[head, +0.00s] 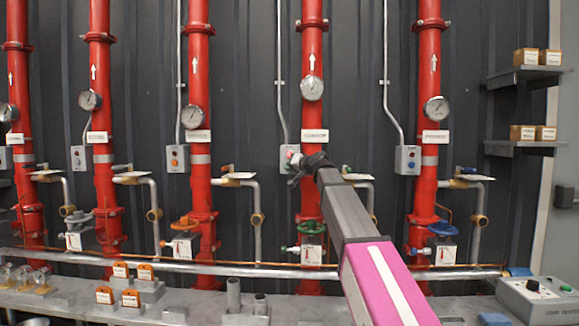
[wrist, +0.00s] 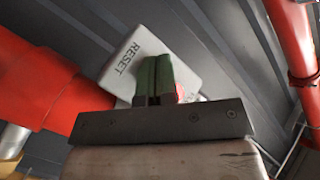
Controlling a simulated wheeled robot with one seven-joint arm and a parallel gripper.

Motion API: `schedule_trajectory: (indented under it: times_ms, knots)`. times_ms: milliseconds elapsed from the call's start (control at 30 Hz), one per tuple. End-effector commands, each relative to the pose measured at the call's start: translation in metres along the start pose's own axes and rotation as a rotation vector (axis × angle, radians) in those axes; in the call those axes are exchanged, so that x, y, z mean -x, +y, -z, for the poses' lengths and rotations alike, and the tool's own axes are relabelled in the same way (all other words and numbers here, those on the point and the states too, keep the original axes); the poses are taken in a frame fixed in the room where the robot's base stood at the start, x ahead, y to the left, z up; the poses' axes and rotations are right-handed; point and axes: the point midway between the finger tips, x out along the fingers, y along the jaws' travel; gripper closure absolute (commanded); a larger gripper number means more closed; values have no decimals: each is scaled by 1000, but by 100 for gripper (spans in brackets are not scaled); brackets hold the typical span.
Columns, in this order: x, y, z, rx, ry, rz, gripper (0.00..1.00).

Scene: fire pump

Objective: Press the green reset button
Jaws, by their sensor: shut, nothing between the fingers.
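The pale grey control box (wrist: 135,60) lettered RESET fills the middle of the wrist view, tilted. Part of a red button (wrist: 180,92) shows beside my fingers, with partly covered lettering below it. My gripper (wrist: 154,85) is shut and empty, its two green-looking fingers side by side in front of the box face. I cannot make out the green reset button; the fingers cover the part of the face beside the RESET lettering. In the head view my gripper (head: 295,163) is at the box (head: 285,158) beside the fourth red pipe. Contact cannot be told.
Red vertical pipes (head: 313,60) with gauges stand along the dark wall. Similar boxes (head: 177,158) hang beside other pipes. A red pipe and flange (wrist: 50,85) lie close at left in the wrist view. A horizontal pipe (head: 150,262) and bench run below.

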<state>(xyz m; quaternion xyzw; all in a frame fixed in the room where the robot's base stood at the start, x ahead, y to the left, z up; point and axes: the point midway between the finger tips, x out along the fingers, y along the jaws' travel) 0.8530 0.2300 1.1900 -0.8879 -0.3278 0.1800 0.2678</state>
Motion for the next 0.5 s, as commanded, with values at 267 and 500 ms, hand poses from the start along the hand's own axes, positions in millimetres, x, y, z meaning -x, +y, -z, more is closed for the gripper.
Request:
schedule_trajectory:
  times_ms: [267,500]
  knots:
    - [-2,1,1,0,0,0,100]
    - [-4,3,3,0,0,0,100]
